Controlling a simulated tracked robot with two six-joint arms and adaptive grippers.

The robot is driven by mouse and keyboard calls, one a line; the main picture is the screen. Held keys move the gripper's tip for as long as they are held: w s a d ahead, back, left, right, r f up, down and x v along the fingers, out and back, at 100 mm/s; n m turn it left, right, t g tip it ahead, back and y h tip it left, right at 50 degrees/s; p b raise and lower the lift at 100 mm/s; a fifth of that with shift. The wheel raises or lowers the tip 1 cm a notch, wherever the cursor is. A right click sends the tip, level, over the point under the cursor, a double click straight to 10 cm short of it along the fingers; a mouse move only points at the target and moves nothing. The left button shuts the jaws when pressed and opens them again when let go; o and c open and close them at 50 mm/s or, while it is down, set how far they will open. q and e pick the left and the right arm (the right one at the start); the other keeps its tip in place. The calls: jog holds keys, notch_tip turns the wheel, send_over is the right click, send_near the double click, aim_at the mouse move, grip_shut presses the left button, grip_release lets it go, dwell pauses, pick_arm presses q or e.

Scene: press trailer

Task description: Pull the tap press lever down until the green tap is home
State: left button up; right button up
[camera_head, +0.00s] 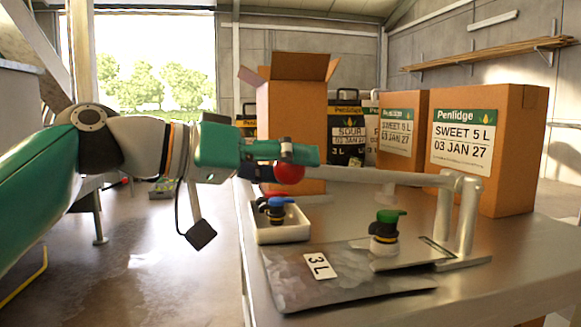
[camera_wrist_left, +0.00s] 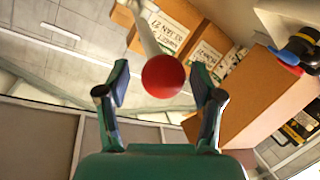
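The tap press lever (camera_head: 375,176) runs roughly level from its metal stand (camera_head: 462,215) to a red ball knob (camera_head: 290,173) at its left end. My left gripper (camera_head: 300,156) is at the knob. In the left wrist view the red knob (camera_wrist_left: 163,76) lies between the fingers of my left gripper (camera_wrist_left: 160,92), which stand apart on either side of it. My right gripper is out of view.
A silver pouch (camera_head: 300,285) marked 3 L lies flat on the metal table (camera_head: 510,265). A white tray (camera_head: 285,234) with blue and red taps stands left of the press. Cardboard boxes (camera_head: 508,125) stand behind, including an open one (camera_head: 290,110).

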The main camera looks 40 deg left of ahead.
pick_arm(q)
jog(key=shift+s+a, duration=0.3)
jog(key=v, duration=1.1)
dwell(0.5)
